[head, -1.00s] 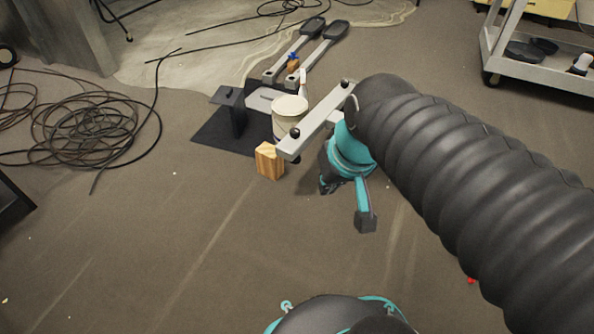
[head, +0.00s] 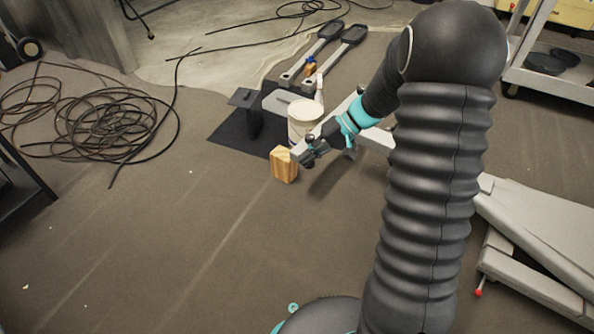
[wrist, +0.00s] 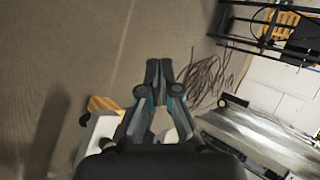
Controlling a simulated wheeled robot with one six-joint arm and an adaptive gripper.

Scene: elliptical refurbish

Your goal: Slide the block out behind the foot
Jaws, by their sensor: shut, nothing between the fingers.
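The wooden block (head: 284,164) stands upright on the floor in the head view, at the near end of the pale grey foot bar (head: 376,138). My arm hides much of that bar, and I cannot tell whether block and bar touch. My gripper (head: 308,158) is just right of the block, low by the bar's end, with its fingers together and empty. In the wrist view the closed fingertips (wrist: 159,68) point up the picture. The block's orange corner (wrist: 104,103) shows left of them, beside the pale end of the bar (wrist: 97,130).
A white bucket (head: 304,118) stands behind the block on a dark mat (head: 228,138). Two pedal arms (head: 325,48) lie further back. Coiled cable (head: 85,115) is at left, grey machine framing (head: 535,235) and a cart (head: 550,80) at right. Floor left and in front of the block is clear.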

